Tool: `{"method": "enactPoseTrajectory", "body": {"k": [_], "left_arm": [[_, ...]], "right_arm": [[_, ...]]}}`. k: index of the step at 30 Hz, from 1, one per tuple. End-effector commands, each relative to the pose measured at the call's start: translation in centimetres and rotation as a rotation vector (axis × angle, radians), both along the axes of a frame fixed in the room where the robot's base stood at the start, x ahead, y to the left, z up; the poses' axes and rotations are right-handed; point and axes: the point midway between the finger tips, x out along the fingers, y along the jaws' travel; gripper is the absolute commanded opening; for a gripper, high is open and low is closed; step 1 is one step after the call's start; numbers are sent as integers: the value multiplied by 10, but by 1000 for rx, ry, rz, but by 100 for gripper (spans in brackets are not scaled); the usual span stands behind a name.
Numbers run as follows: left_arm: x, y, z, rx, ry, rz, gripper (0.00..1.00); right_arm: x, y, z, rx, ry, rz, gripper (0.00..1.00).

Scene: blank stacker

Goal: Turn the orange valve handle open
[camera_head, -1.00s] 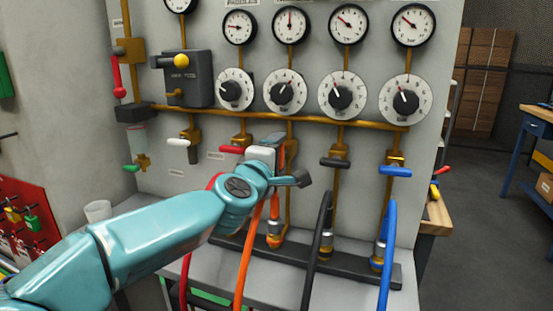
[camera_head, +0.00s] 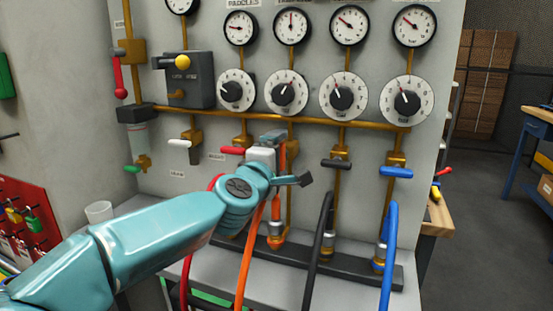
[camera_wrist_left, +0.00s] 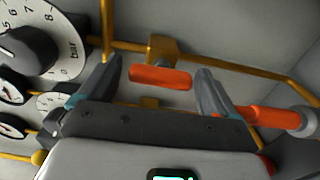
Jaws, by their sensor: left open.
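The orange valve handle (camera_wrist_left: 160,77) lies between my left gripper's two fingers (camera_wrist_left: 158,85) in the left wrist view, with a visible gap to the right finger. It sits in front of a brass valve body (camera_wrist_left: 163,48) and lies roughly along the brass pipe. In the head view the orange handle (camera_head: 292,149) shows only in part, upright behind my left gripper (camera_head: 289,160). The gripper is open, with one finger above and one below. Whether a finger touches the handle I cannot tell. My right gripper is out of view.
Red (camera_head: 232,151), black (camera_head: 336,164) and blue (camera_head: 396,171) valve handles sit at either side. Orange (camera_head: 248,255), black (camera_head: 317,255) and blue (camera_head: 391,255) hoses hang below. Dials (camera_head: 285,92) and gauges line the panel above.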

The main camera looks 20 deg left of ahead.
Motion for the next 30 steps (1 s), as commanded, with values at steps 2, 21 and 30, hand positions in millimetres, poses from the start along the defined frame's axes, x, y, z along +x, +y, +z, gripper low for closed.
{"method": "enactPoseTrajectory", "body": {"k": [2,21,30], "left_arm": [[-3,0,0,0,-1,0,92],[-144,5,3,-1,-3,-1,92],[-164,6,0,0,0,-1,92]], "right_arm": [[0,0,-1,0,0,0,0],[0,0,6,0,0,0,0],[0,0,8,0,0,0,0]]}}
